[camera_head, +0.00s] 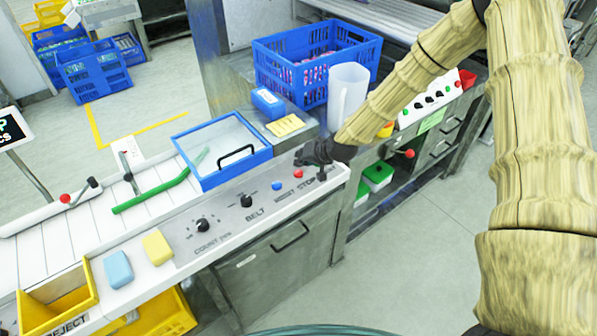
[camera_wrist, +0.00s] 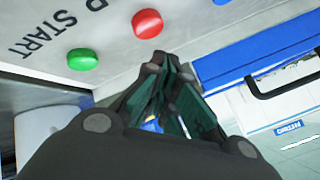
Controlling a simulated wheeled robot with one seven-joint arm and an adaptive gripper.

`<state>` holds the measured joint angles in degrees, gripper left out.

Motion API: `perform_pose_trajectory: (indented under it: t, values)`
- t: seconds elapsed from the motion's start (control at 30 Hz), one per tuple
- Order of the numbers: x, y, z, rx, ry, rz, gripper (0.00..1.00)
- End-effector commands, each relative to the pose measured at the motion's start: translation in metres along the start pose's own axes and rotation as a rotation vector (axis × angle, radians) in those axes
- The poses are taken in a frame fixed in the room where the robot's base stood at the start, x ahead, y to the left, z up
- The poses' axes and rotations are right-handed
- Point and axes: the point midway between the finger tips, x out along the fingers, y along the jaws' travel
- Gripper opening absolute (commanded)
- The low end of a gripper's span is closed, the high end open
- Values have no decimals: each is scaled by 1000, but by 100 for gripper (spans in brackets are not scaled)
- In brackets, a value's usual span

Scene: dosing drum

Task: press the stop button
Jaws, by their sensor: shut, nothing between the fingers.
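The red stop button (camera_head: 298,173) is a round cap on the white control panel, with the word STOP beside it. In the wrist view the red button (camera_wrist: 147,23) is just above my fingertips in the picture. My gripper (camera_head: 306,156) is shut and empty over the right end of the panel, close to the button. In the wrist view my gripper (camera_wrist: 158,62) points towards the panel; I cannot tell if it touches. The green start button (camera_wrist: 82,59) lies left of the red one in the wrist view; my gripper seems to hide it in the head view.
A blue button (camera_head: 276,186) and the black belt knob (camera_head: 246,201) are to the left on the panel. A blue-framed cover with a black handle (camera_head: 240,178) is behind it. A clear jug (camera_head: 347,92) and a blue crate (camera_head: 262,64) stand behind my gripper.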

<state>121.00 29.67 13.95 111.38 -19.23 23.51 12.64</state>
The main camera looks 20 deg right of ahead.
Motion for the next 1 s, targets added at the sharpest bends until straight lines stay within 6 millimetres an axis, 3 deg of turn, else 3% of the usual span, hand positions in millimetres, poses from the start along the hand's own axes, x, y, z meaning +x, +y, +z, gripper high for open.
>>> perform_pose_trajectory:
  t: [0.43,1.0]
  values:
    - [-25,-18,-18,-1,0,0,0]
    - [-25,-18,-18,0,0,0,0]
